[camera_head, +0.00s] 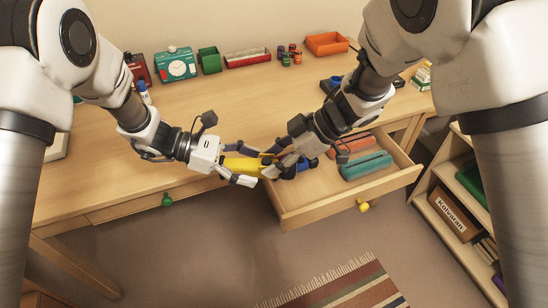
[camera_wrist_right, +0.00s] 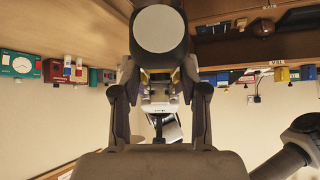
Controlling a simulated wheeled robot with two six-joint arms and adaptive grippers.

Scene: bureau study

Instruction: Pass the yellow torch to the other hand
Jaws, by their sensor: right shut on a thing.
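The yellow torch (camera_head: 243,164) is held in the air between my two hands, in front of the desk edge. My right gripper (camera_head: 276,164) is shut on it at its right part. My left gripper (camera_head: 246,166) is open, with one finger on the far side of the torch and one on the near side; whether they touch it is unclear. In the right wrist view, a dark cylinder with a pale round end (camera_wrist_right: 160,28) stands beyond the fingers, with bits of yellow near the jaws. The fingers hide much of the torch.
A green clock (camera_head: 176,66), a green box (camera_head: 209,60) and orange tray (camera_head: 327,43) line the desk's back. A bookshelf (camera_head: 465,210) stands right. The desk's middle is clear.

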